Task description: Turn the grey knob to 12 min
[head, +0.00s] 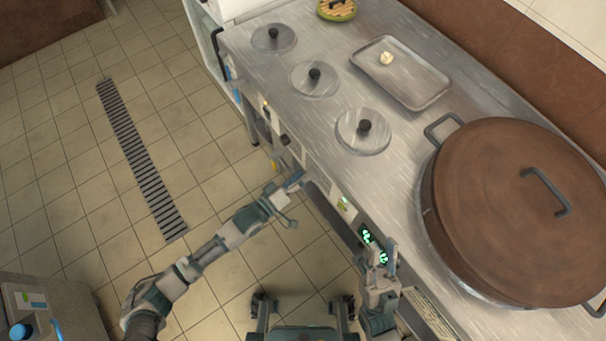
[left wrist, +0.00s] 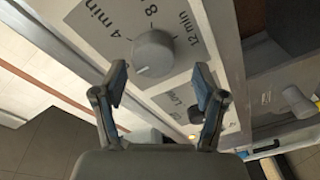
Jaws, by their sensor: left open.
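The grey knob (left wrist: 155,53) is round and sits on a light panel in the left wrist view. The labels "4 min", "8" and "12 min" run around its far side. A small pale mark shows on the knob's near edge, away from the "12 min" label. My left gripper (left wrist: 160,82) is open, with one finger on each side just short of the knob, not closed on it. In the head view my left gripper (head: 290,188) is at the counter's front panel, and I cannot make out the knob there. My right gripper (head: 383,258) is further right along the panel; its jaw opening is unclear.
The steel counter (head: 310,120) carries several round lids, a tray (head: 420,90) and a large brown-lidded pot (head: 500,190). Green lit displays (head: 370,240) show on the front panel beside my right gripper. The tiled floor (head: 90,190) at left is mostly clear.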

